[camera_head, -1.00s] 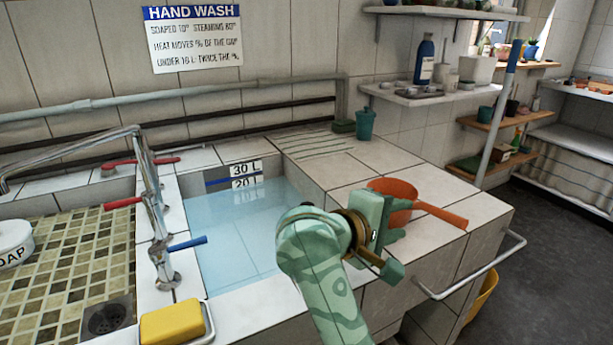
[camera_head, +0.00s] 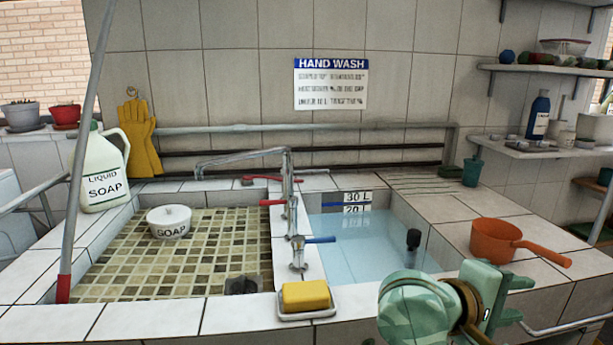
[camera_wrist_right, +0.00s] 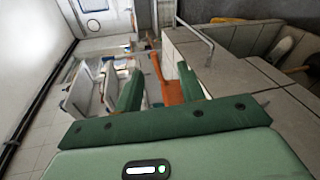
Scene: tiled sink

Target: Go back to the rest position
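My right gripper (camera_head: 512,300) is at the lower right of the head view, in front of the sink's right-hand counter. In the right wrist view its two green fingers (camera_wrist_right: 160,88) are spread apart with nothing between them. The orange pan (camera_head: 494,240) with its long handle rests on the tiled counter just behind the gripper, apart from it. The pan also shows beyond the fingers in the right wrist view (camera_wrist_right: 170,90). My left gripper is not in view.
The water-filled basin (camera_head: 360,262) holds a dark upright object (camera_head: 413,240). The left basin (camera_head: 200,255) holds a white soap bowl (camera_head: 170,222). A yellow soap bar (camera_head: 306,296) sits on the front ledge. A liquid soap jug (camera_head: 103,175) and a grey pole (camera_head: 80,150) stand at left.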

